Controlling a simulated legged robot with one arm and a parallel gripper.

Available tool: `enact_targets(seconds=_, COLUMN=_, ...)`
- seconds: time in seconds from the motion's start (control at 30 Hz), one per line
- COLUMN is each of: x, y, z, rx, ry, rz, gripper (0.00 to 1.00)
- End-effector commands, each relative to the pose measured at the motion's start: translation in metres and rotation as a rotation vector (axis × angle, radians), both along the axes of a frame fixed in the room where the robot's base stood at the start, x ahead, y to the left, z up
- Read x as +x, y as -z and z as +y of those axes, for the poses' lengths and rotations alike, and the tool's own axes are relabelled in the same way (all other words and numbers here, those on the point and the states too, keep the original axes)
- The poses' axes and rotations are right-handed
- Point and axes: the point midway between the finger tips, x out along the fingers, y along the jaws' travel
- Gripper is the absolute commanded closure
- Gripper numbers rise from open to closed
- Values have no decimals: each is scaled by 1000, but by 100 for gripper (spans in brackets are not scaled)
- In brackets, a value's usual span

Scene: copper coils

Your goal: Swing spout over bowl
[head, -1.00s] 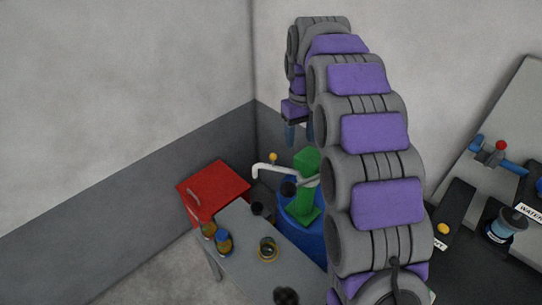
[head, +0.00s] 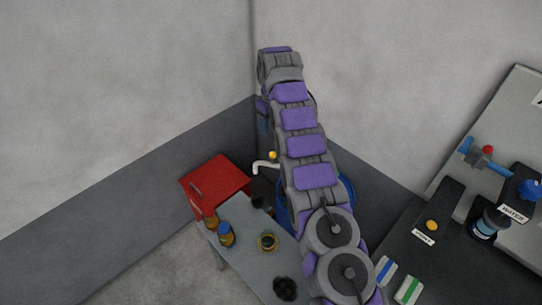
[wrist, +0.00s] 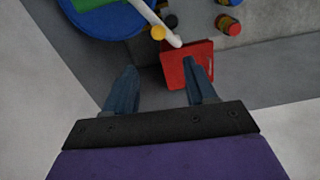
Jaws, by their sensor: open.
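The white spout (head: 263,166) shows in the head view left of my arm, its end bent down near the red box. In the wrist view the spout (wrist: 152,16) runs down from the green pump body (wrist: 92,3), with a yellow knob (wrist: 158,33) beside it. My gripper (wrist: 160,66) is open and empty; the spout's end lies between and beyond the fingertips in the picture, with no contact visible. A small round vessel with a yellowish rim, possibly the bowl (head: 260,242), stands on the grey table. My arm hides the pump body in the head view.
A red box (head: 214,178) stands at the table's far end. A blue drum (head: 346,190) is partly behind my arm. Walls meet behind.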

Motion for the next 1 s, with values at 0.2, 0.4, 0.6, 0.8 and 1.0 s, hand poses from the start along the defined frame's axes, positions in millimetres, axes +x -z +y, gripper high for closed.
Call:
enact_targets(seconds=0.2, x=1, y=16, z=0, rx=-1, ry=-1, rz=2, gripper=44)
enact_targets(seconds=0.4, x=1, y=40, z=2, rx=-3, ry=1, rz=-1, gripper=44)
enact_targets(seconds=0.6, x=0, y=68, z=1, rx=-4, ry=2, rz=0, gripper=44)
enact_targets(seconds=0.8, x=-1, y=79, z=0, rx=-2, ry=1, rz=-1, gripper=44)
enact_targets(seconds=1.0, x=-2, y=105, z=0, rx=-1, ry=1, rz=2, gripper=44)
